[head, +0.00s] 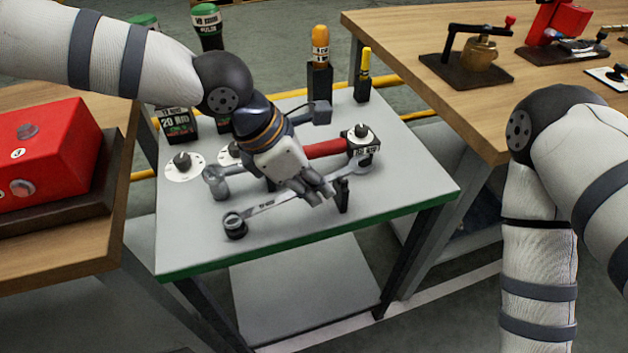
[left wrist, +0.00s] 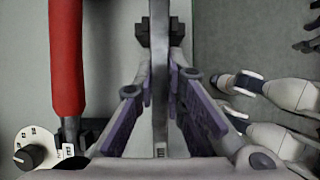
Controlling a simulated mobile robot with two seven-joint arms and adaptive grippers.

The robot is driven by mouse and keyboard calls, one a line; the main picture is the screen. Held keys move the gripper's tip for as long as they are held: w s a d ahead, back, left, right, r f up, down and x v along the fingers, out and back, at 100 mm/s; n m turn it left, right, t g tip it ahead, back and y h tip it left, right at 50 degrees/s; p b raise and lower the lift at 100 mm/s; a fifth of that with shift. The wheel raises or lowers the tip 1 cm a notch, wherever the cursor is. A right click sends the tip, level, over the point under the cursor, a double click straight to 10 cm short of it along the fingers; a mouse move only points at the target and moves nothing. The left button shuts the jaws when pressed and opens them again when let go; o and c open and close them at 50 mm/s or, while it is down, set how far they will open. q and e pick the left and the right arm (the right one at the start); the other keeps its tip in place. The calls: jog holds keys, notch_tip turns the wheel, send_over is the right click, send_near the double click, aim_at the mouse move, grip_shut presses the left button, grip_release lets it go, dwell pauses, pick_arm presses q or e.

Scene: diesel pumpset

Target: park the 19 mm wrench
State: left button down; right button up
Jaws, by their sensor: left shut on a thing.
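The 19 mm wrench (head: 270,204) is a long silver spanner lying slantwise above the grey table top. Its ring end is at a black round piece (head: 235,226) on the left; I cannot tell whether it sits around it. Its other end reaches towards a black-and-white block at the right. My left gripper (head: 318,194) is shut on the wrench's shaft. In the left wrist view the wrench (left wrist: 159,80) runs between the fingers and over a black post (left wrist: 160,34). That post (head: 342,196) stands beside the fingertips; contact is unclear. My right gripper is outside the frame.
A red-handled tool (head: 325,148) lies just behind the wrench. A grey cylinder (head: 216,184), knob dials (head: 183,167) and a block with a knob (head: 362,140) stand around it. Orange (head: 320,48) and yellow (head: 365,66) handles stand upright at the back. The table's front right is clear.

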pick_arm(q)
jog(key=shift+f, duration=0.75)
jog(key=c, duration=1.6)
grip_release()
jog(key=v, duration=1.2)
